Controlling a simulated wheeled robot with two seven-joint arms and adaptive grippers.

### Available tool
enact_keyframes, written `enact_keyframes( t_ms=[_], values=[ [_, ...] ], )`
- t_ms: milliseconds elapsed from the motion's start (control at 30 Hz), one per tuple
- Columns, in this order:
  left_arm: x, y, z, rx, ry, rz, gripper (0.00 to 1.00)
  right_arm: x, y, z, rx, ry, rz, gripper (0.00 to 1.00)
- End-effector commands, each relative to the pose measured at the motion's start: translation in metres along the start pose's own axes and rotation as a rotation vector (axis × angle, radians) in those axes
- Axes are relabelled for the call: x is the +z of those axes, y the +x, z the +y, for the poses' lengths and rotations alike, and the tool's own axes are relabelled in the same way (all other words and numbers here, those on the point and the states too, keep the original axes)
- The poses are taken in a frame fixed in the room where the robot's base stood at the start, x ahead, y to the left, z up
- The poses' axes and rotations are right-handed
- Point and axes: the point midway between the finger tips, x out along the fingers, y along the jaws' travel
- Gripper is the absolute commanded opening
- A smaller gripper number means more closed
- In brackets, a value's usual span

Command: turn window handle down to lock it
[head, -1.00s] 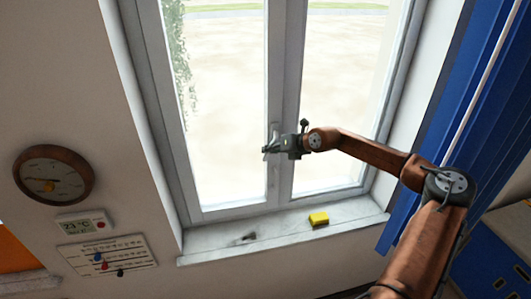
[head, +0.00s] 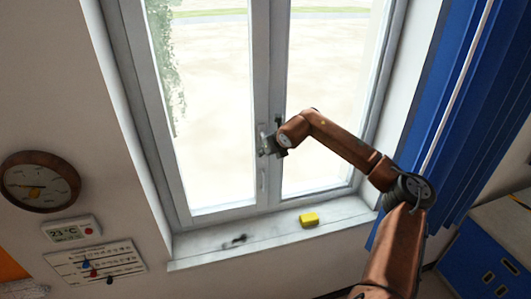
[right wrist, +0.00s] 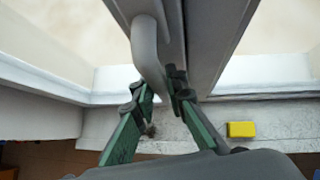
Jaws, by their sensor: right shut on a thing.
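The light grey window handle (right wrist: 146,45) is on the middle frame bar of the closed-looking window (head: 268,80). In the right wrist view its bent grip comes down between the two green fingers of my right gripper (right wrist: 157,90). The fingers are shut on the handle's lower part. In the head view my right gripper (head: 267,145) is at the middle bar and mostly covers the handle, so its exact angle is hard to tell there. My left gripper is not in view.
A yellow block (head: 309,219) and a small dark item (head: 238,239) lie on the sill (head: 200,253) below. A blue curtain (head: 425,110) hangs at the right. A clock (head: 40,182) and a thermostat (head: 71,229) are on the left wall.

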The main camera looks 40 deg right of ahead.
Motion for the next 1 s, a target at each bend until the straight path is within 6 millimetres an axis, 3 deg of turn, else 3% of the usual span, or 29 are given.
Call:
enact_keyframes(
  t_ms=[433, 467, 700, 1000],
  values=[
    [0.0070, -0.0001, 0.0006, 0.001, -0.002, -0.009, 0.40, -0.0023, 0.0010, -0.0015, -0.010, -0.012, 0.007, 0.00],
    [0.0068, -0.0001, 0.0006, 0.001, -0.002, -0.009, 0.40, -0.0024, 0.0011, -0.0015, -0.010, -0.012, 0.007, 0.14],
    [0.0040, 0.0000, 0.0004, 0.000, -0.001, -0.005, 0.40, -0.0015, 0.0008, -0.0009, -0.008, -0.011, 0.005, 0.30],
    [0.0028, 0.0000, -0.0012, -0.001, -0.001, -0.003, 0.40, -0.0007, -0.0012, -0.0005, -0.007, -0.010, 0.003, 0.30]
  ],
)
